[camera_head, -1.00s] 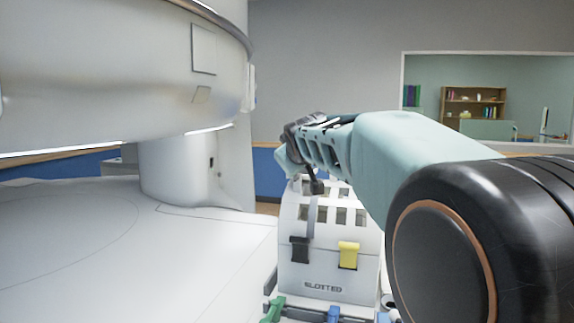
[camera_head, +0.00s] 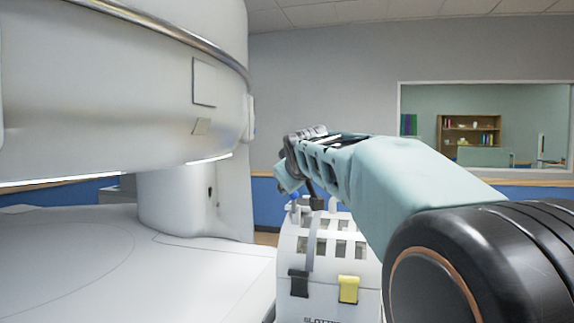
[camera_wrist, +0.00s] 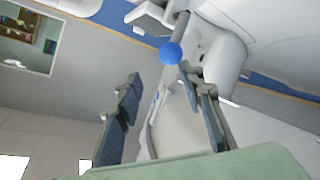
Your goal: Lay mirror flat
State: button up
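I cannot make out the mirror with certainty in either view. A white slotted housing (camera_head: 325,262) with black and yellow clips stands at the bottom middle of the head view, its lower part cut off. A thin grey strip runs down its front. My gripper (camera_head: 290,170) is just above the housing's top at the upper left; the arm hides part of it. In the wrist view, my gripper (camera_wrist: 160,78) has its two fingers well apart. A blue ball (camera_wrist: 171,54) on a grey rod shows just past the fingertips. A pale piece with blue marks shows between the fingers; contact is unclear.
The large white magnet (camera_head: 120,95) overhangs at the left, with its wide white lower surface (camera_head: 110,265) beneath. The gap between them is open. A wall with a window (camera_head: 485,125) is behind. My arm fills the right side.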

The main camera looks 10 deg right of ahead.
jog(key=shift+r, duration=3.2)
jog(key=shift+d, duration=0.1)
